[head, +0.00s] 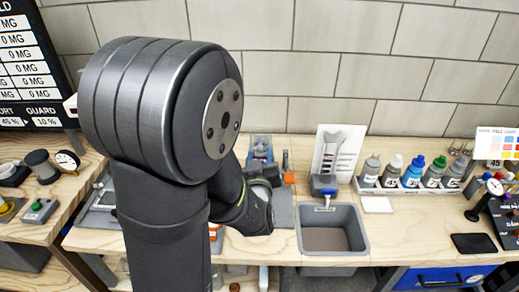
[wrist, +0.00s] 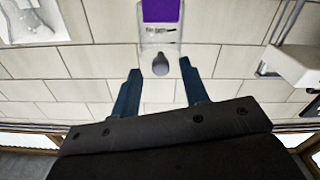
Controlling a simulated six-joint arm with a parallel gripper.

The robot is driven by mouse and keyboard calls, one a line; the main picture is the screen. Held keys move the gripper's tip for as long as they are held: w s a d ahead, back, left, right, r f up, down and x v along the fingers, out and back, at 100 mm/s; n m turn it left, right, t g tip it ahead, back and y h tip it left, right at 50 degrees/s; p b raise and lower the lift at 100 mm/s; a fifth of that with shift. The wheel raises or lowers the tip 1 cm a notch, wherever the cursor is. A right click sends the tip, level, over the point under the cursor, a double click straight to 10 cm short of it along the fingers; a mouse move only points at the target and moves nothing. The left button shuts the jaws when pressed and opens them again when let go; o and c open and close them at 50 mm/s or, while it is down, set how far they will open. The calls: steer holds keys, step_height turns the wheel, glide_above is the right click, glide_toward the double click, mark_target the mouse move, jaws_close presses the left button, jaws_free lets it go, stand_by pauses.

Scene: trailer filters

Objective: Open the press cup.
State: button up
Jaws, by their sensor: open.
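My gripper (wrist: 160,68) shows in the wrist view with its two blue fingers apart and nothing held between them. Beyond the fingertips are a small rounded grey piece (wrist: 161,65) and a pale block with a purple face (wrist: 161,11). I cannot tell whether either belongs to the press cup. Blue and orange parts (head: 287,172) show just beyond my arm. I cannot pick out the press cup with certainty in either view.
A grey bin (head: 358,222) is set into the wooden bench (head: 400,210) right of my arm. Several bottles (head: 412,171) stand in a rack behind it. A gauge (head: 67,161) is at the left, a black pad (head: 473,243) at the right.

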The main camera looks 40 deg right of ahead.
mark_target(260, 151)
steer(key=shift+x, duration=1.8)
jaws_close()
